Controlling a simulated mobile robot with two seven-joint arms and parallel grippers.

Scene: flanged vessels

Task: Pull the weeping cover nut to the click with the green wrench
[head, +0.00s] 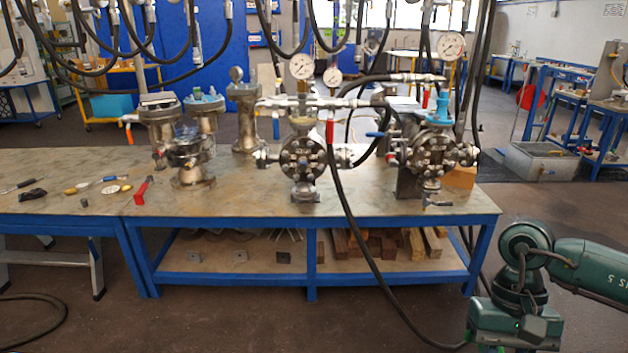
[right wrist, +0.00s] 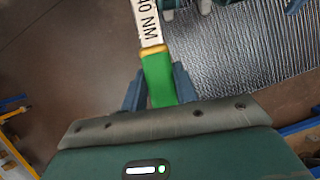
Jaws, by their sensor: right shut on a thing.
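My right gripper (right wrist: 160,88) is shut on the green handle of the green wrench (right wrist: 157,76) in the right wrist view. Its pale shaft carries black lettering ending in "0 NM" and runs out of the top edge, so its head is hidden. In the head view my right arm is at the lower right, off the bench, and its fingers and the wrench do not show. Two flanged vessels with round bolted covers, the middle one (head: 303,158) and the right one (head: 432,152), stand on the bench. I cannot make out a weeping nut. My left gripper is not in view.
The bench (head: 250,202) has a blue frame and a lower shelf with wood blocks. Smaller flanged fittings (head: 188,150) stand at its left-middle. A red-handled tool (head: 142,191) and other hand tools lie at left. A black hose (head: 352,235) hangs over the front edge.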

